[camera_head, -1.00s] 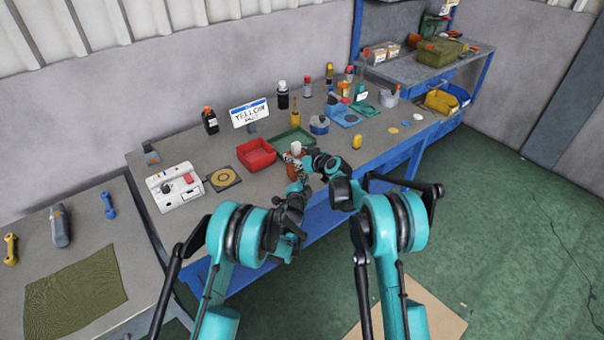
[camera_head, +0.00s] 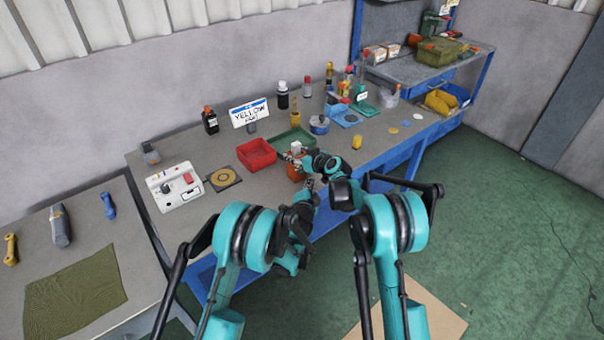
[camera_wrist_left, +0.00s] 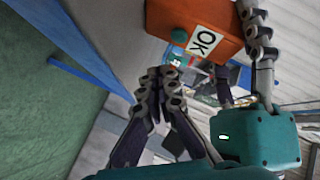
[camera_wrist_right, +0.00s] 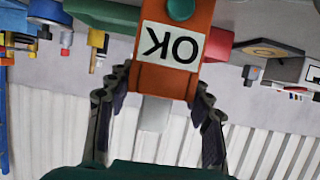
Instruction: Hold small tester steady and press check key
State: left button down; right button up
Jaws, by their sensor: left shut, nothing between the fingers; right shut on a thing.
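The small tester is an orange box with a white OK label. In the head view the tester (camera_head: 294,171) is over the near edge of the bench, with a pale top. My right gripper (camera_wrist_right: 158,88) is shut on the tester (camera_wrist_right: 150,78), one finger on each side. A round green button (camera_wrist_right: 180,8) shows on its face beyond the label. My left gripper (camera_wrist_left: 165,76) is shut and empty, its fingertips together. It is close to the tester (camera_wrist_left: 185,22), just below it in the head view (camera_head: 309,184); I see no clear contact.
A red tray (camera_head: 257,153) and a green tray (camera_head: 291,138) lie behind the tester. A white device with a red switch (camera_head: 174,188) and a dark square plate (camera_head: 223,179) stand to the left. Bottles and a YELLOW sign (camera_head: 249,111) stand further back.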

pick_arm(q)
jog(key=shift+s+d, duration=0.6)
jog(key=shift+s, duration=0.35)
pick_arm(e)
jog(key=o, duration=1.4)
